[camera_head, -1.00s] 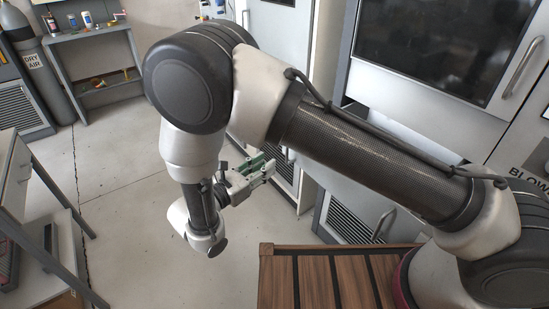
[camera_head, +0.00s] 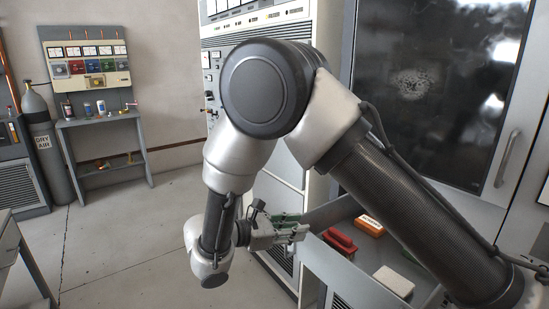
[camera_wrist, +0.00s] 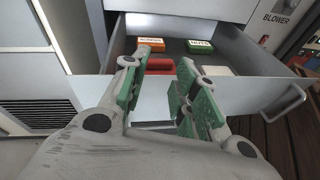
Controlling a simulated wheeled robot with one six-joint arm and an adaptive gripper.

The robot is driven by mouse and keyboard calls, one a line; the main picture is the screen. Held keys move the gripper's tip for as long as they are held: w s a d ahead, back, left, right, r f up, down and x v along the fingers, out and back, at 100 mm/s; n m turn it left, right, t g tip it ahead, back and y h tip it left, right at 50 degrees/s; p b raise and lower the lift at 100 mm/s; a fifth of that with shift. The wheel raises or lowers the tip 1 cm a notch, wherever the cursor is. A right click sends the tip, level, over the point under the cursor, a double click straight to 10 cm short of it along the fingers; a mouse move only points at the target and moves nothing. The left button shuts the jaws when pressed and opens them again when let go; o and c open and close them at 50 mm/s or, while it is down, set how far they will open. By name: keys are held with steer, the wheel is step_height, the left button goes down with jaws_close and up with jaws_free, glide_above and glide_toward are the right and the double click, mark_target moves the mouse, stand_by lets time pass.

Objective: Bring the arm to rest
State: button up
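My arm crosses the head view, with its elbow bent high in the middle and the forearm hanging down. My gripper (camera_head: 298,230) has green finger pads and is held out to the right, near the left side of an open drawer (camera_head: 318,262). In the wrist view my gripper (camera_wrist: 158,92) has its two fingers apart with nothing between them. The open drawer (camera_wrist: 258,97) lies beyond the fingertips there.
The drawer holds an orange box (camera_head: 369,226), a red object (camera_head: 339,241), a pale block (camera_head: 394,281) and a green box (camera_wrist: 200,46). Tall racks (camera_head: 252,100) stand close behind the arm. Floor (camera_head: 130,235) is clear at left, before a small bench (camera_head: 100,121).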

steer(key=s+d+r+m+g+y, duration=0.2)
steer(key=d+r+m+g+y, duration=0.25)
steer(key=d, duration=0.55)
steer(key=s+d+r+m+g+y, duration=0.1)
steer(key=s+d+r+m+g, duration=0.15)
steer(key=d+r+m, duration=0.65)
steer(key=s+d+r+m+t+y, duration=0.4)
steer(key=s+d+m+y, duration=0.4)
steer(key=s+d, duration=0.4)
steer(key=s+r, duration=0.1)
steer(key=s, duration=0.2)
steer(key=shift+d+r, duration=0.2)
steer(key=shift+d, duration=0.1)
